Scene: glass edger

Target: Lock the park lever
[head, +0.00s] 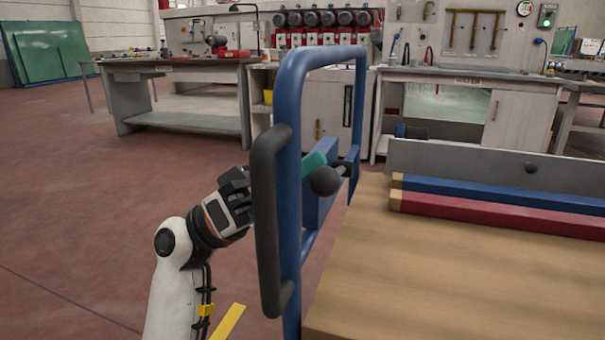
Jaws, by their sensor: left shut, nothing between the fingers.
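The park lever seems to be the black ball knob (325,181) on a short dark rod, beside a blue plate on the trolley's blue tube frame (289,200). A teal piece (313,163) shows just behind the knob; I cannot tell whether it belongs to the lever or to my gripper. My left gripper (241,190) comes in from the lower left and points toward the lever. Its fingertips are hidden behind the black padded handle (267,220) and the blue tube, so contact with the lever cannot be seen. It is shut. My right gripper is not in view.
The trolley's wooden deck (430,280) fills the lower right, with blue (510,194) and red (500,212) padded bars along a grey panel (470,172). Workbenches (190,75) and a white cabinet bench (520,120) stand behind. The red floor at left is open.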

